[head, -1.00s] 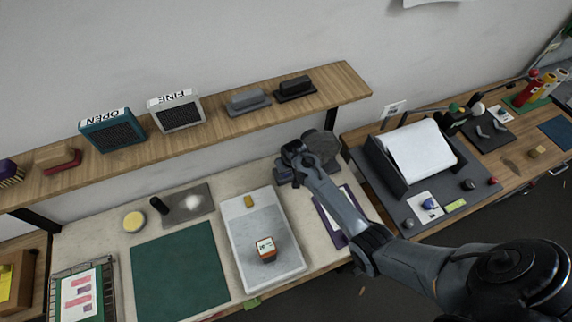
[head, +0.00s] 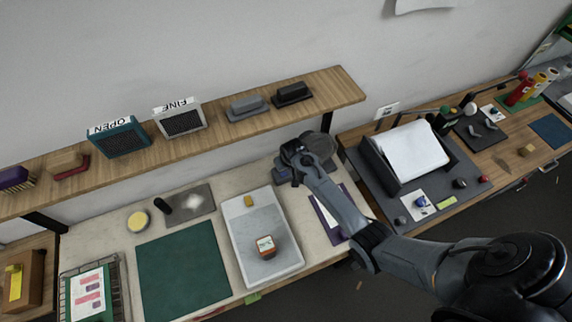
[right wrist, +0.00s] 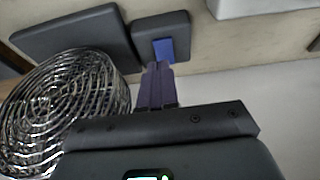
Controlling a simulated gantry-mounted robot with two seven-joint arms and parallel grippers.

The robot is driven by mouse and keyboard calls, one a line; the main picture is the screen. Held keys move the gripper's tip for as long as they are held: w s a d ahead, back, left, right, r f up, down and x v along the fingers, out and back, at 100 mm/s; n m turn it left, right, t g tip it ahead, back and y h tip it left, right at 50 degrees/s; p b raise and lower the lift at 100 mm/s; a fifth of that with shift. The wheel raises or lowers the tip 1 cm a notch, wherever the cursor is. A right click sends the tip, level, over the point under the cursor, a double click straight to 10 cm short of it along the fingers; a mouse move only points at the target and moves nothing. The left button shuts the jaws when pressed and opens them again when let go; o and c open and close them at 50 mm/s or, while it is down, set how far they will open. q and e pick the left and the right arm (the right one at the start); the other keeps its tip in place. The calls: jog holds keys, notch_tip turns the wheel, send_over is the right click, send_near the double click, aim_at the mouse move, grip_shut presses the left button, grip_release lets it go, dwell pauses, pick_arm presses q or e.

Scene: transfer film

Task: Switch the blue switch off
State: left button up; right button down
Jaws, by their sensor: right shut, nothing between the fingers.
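The blue switch (right wrist: 165,49) is a small blue rocker on a dark grey box (right wrist: 160,28) in the right wrist view. My right gripper (right wrist: 158,68) is shut and empty, its dark purple fingers together with their tips just beside the near end of the switch. I cannot tell whether the tips touch it. In the head view my right gripper (head: 284,174) is low over the bench, beside the round fan (head: 319,146), and the switch is hidden there by the hand. My left gripper is not in view.
The fan's wire cage (right wrist: 70,105) stands close to the left of my fingers in the right wrist view. In the head view a white tray (head: 238,225) lies left of the hand, and a wooden shelf (head: 215,130) runs along the wall behind. A green mat (head: 182,270) lies further left.

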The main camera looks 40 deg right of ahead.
jog(key=p+v, duration=0.5)
jog(key=v, duration=0.1)
jog(key=shift+s+r, duration=0.2)
jog(key=w+b, duration=0.1)
jog(key=b, duration=1.3)
jog(key=shift+w+a+r, duration=0.1)
jog(key=shift+w+a, duration=0.2)
jog(key=shift+w, duration=0.1)
